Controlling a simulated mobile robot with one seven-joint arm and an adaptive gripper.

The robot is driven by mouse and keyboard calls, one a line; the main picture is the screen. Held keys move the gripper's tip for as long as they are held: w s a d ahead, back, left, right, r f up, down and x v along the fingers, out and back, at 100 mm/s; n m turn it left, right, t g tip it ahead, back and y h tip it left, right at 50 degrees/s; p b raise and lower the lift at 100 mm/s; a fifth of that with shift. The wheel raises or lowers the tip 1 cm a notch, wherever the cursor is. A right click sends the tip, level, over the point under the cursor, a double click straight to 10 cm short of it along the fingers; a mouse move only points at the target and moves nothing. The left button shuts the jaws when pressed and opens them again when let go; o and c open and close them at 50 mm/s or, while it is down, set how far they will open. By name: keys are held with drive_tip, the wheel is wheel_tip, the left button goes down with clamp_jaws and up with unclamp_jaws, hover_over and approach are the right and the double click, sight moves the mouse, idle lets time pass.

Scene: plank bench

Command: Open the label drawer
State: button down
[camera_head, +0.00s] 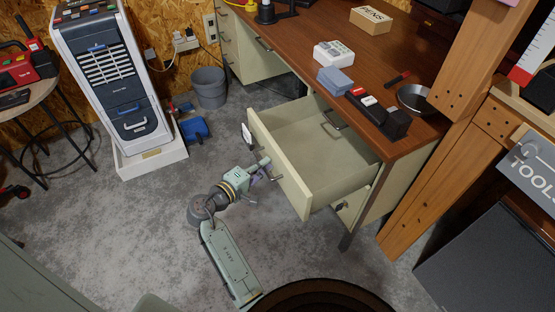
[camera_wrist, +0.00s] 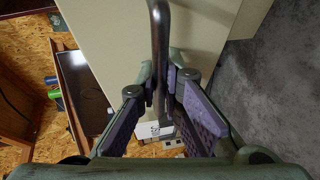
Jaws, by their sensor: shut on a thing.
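The cream label drawer (camera_head: 297,180) is pulled well out from the right end of the brown desk, and its visible inside looks empty. A white label (camera_head: 246,133) sits at the left end of its front. My gripper (camera_head: 270,172) is at the outer face of the drawer front. In the wrist view the metal bar handle (camera_wrist: 158,35) runs between the purple-padded fingers of my gripper (camera_wrist: 161,78), which are shut on it. The exact contact is partly hidden by the fingers.
The desk top (camera_head: 300,60) carries a white device (camera_head: 333,54), blue-grey stacked pieces (camera_head: 334,81), a dark block (camera_head: 378,112) and a bowl (camera_head: 413,98). A wooden post (camera_head: 435,150) stands right of the desk. A grey bin (camera_head: 209,87) stands behind; the floor left of the drawer is mostly clear.

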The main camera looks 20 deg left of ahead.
drive_tip(key=s+a, duration=0.5)
drive_tip(key=s, duration=0.1)
drive_tip(key=shift+s, duration=0.2)
drive_tip(key=c, duration=2)
unclamp_jaws()
drive_tip(key=v, duration=1.2)
